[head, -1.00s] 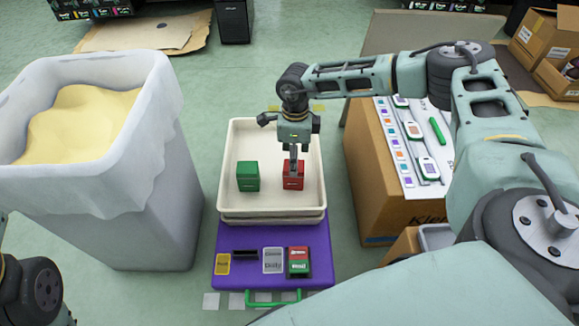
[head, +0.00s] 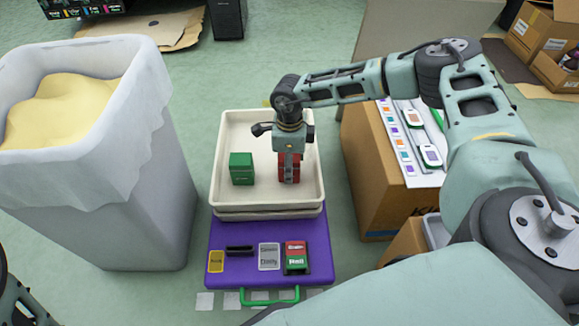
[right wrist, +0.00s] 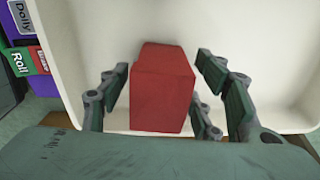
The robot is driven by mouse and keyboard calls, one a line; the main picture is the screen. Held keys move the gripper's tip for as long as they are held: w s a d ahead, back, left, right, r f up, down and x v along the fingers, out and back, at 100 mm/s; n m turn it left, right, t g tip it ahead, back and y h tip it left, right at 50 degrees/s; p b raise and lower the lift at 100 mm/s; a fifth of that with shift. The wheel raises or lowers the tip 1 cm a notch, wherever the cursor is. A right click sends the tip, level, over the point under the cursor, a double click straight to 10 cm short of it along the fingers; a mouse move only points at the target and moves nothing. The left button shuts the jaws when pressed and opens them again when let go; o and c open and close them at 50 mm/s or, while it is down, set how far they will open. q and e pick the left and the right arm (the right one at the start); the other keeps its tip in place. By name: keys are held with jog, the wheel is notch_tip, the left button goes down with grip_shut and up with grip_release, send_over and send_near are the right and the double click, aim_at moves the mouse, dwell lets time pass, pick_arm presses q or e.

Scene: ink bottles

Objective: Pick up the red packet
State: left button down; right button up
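The red packet (head: 283,170) is a box standing in the right part of the cream tray (head: 235,202). My right gripper (head: 289,170) points down over it and hides part of it in the head view. In the right wrist view, the red packet (right wrist: 163,95) sits between the spread fingers of my right gripper (right wrist: 165,90). A gap shows on the right side and a narrow one on the left, so the fingers are open around it. My left gripper is not in view; only part of my left arm shows at the lower left edge.
A green packet (head: 242,169) stands left of the red one in the same tray. A purple board (head: 226,236) with small labelled items lies in front of the tray. A tall lined bin (head: 150,200) stands left, and a cardboard box (head: 375,190) stands right.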

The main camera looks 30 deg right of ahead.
jog(key=c, duration=1.2)
